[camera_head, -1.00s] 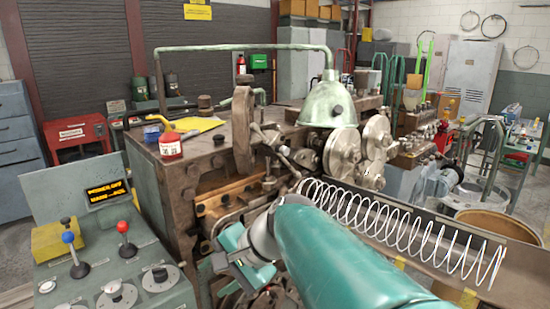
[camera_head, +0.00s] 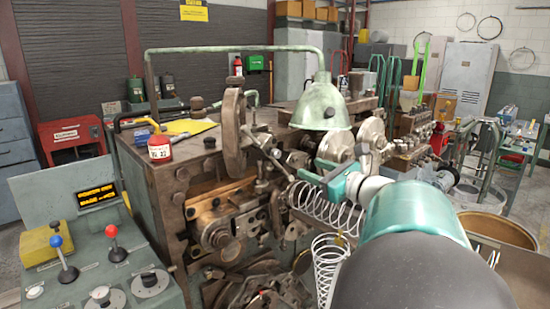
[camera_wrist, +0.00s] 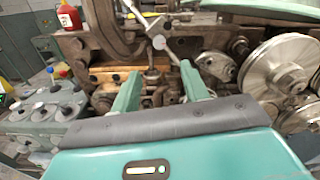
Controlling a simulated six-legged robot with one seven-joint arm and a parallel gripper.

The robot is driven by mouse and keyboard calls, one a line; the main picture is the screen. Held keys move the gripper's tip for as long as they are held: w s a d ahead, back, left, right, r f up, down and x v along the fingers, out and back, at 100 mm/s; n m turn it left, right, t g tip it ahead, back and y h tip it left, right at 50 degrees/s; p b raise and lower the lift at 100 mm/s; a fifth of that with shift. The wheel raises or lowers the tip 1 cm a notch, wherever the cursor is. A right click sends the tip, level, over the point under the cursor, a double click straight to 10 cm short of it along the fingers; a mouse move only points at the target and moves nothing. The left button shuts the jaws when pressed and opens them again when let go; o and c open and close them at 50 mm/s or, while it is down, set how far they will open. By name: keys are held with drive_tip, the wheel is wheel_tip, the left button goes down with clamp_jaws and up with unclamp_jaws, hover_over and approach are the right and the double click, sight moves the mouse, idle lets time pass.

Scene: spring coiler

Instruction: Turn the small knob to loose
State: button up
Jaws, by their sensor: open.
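The grey-green control panel (camera_head: 75,275) stands at the lower left. It carries a small pale knob (camera_head: 35,291) at its left edge and two larger round dials, one with a pale knob (camera_head: 101,295) and one with a dark knob (camera_head: 150,281). I cannot tell which knob is meant, and their markings are too small to read. My gripper (camera_head: 312,187) is in front of the machine, well to the right of the panel. In the wrist view its two green fingers (camera_wrist: 160,78) are apart with nothing between them; the panel (camera_wrist: 45,118) shows at the left.
Blue-topped (camera_head: 64,262) and red-topped levers (camera_head: 114,243) rise from the panel beside an amber display (camera_head: 98,193). The spring coiler (camera_head: 205,185) fills the middle. A white wire spring (camera_head: 325,208) lies near my arm. A red bottle (camera_head: 159,150) stands on the machine.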

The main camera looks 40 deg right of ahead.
sight(279, 156)
drive_tip(key=w, duration=1.1)
drive_tip(key=shift+w+a, duration=0.15)
drive_tip(key=shift+w, duration=0.2)
drive_tip(key=shift+c, duration=0.5)
clamp_jaws()
